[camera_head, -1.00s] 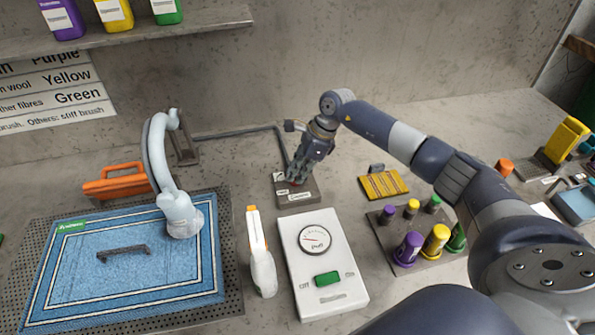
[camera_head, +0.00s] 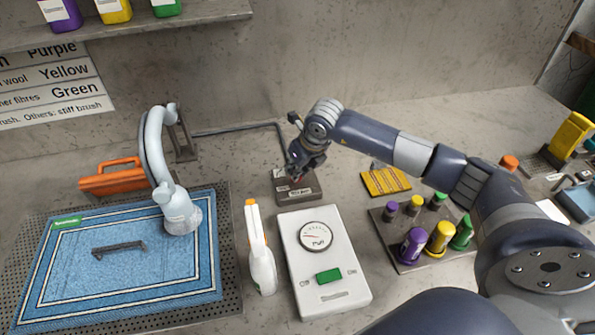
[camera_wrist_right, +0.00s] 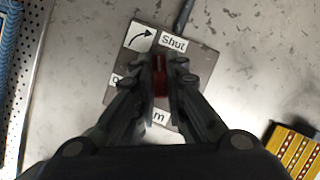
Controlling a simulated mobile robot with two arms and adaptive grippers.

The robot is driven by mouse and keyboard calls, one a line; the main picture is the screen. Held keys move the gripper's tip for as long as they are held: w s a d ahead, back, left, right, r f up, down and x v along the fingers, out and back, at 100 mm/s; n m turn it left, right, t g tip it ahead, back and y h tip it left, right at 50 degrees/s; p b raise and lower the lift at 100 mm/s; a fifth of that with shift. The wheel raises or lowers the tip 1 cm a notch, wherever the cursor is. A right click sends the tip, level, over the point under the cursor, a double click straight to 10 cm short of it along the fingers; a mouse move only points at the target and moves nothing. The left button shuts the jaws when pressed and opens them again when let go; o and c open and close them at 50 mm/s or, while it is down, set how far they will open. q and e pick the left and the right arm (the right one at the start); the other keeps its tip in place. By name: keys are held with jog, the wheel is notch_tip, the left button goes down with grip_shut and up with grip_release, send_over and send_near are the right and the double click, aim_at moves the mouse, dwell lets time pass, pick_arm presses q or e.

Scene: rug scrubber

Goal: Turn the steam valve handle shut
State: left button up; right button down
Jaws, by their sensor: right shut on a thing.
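The steam valve is a dark grey block (camera_head: 283,197) at the middle of the bench, with a pipe running to its back. Its red handle (camera_wrist_right: 160,77) shows between my finger pads in the right wrist view. The plate (camera_wrist_right: 204,62) around it bears a curved arrow, a "Shut" label on the upper right and other labels partly hidden by the fingers. My right gripper (camera_head: 299,175) reaches down over the block and is shut on the red handle; it also shows in the right wrist view (camera_wrist_right: 160,68). My left gripper is not in view.
A white steam unit (camera_head: 318,285) with gauge and green switch stands in front of the valve, beside a white spray bottle (camera_head: 260,255). A blue rug (camera_head: 150,270) lies left under a pale nozzle arm (camera_head: 160,165). A yellow brush (camera_head: 386,181) and capped bottles (camera_head: 438,238) are right.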

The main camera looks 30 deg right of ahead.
jog(key=m+h+b, duration=0.1)
jog(key=m, duration=0.1)
jog(key=m+b, duration=0.2)
jog(key=shift+a+f+m+h, duration=0.15)
jog(key=shift+m+h, duration=0.25)
jog(key=shift+s, duration=0.1)
dwell(0.3)
jog(key=c, duration=1.6)
grip_release()
jog(key=shift+c, duration=0.2)
jog(key=shift+r, duration=0.3)
jog(key=v, duration=1.1)
jog(key=shift+r, duration=0.25)
